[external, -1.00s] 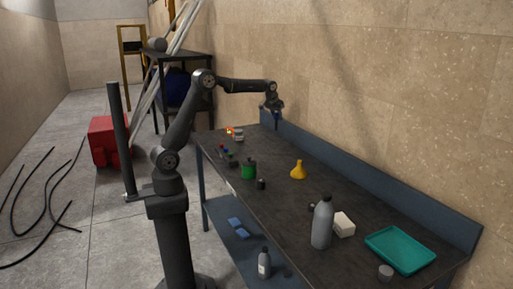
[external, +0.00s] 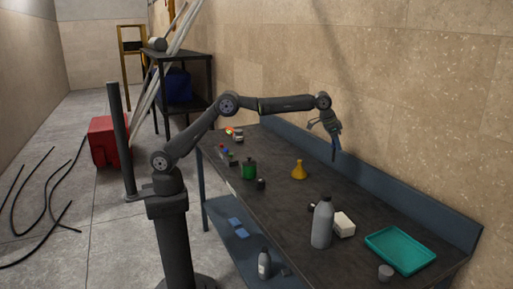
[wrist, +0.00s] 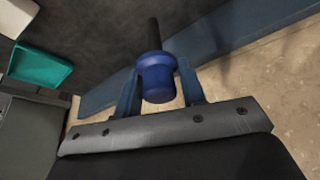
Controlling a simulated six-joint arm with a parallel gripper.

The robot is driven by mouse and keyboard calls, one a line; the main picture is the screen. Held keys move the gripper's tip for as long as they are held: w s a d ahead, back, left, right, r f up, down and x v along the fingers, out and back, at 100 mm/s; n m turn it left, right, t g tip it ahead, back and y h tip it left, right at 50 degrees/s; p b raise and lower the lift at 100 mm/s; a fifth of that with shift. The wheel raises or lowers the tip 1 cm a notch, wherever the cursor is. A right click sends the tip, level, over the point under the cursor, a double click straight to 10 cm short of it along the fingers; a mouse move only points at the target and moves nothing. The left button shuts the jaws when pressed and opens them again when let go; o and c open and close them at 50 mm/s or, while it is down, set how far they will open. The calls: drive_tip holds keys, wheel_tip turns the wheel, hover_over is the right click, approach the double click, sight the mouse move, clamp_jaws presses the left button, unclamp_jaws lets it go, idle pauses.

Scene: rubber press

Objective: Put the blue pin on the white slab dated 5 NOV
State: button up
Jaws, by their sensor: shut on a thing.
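My gripper (external: 333,143) is raised above the back of the bench near the wall. In the wrist view my gripper (wrist: 161,88) is shut on the blue pin (wrist: 157,75), whose blue head sits between the fingers and whose dark shaft points away from the hand. A white block (external: 344,224) lies beside the grey bottle, to the right of and below my gripper in the external view. No date is readable on it, so I cannot tell whether it is the 5 NOV slab.
A tall grey bottle (external: 322,224) stands left of the white block. A teal tray (external: 401,249) lies at the near right end; a yellow flask (external: 299,170) and green container (external: 249,169) stand farther back. A blue backboard (external: 395,197) borders the bench.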

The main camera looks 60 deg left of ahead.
drive_tip(key=s+d+m+h, duration=0.1)
drive_tip(key=s+d+m, duration=0.1)
drive_tip(key=s+d, duration=0.75)
drive_tip(key=s+d+m, duration=0.2)
drive_tip(key=s+d, duration=0.4)
drive_tip(key=d, duration=0.7)
drive_tip(key=shift+g+h, duration=0.3)
drive_tip(key=shift+g, duration=0.1)
drive_tip(key=shift+w+d+f, duration=0.1)
drive_tip(key=shift+d+f, duration=0.05)
drive_tip(key=shift+f, duration=2.4)
drive_tip(key=shift+w+d+f, duration=0.1)
drive_tip(key=shift+d+f, duration=0.05)
drive_tip(key=shift+f, duration=2.35)
drive_tip(key=shift+f, duration=0.1)
drive_tip(key=o, duration=0.6)
drive_tip(key=shift+f, duration=0.15)
drive_tip(key=o, duration=0.5)
drive_tip(key=shift+c, duration=0.2)
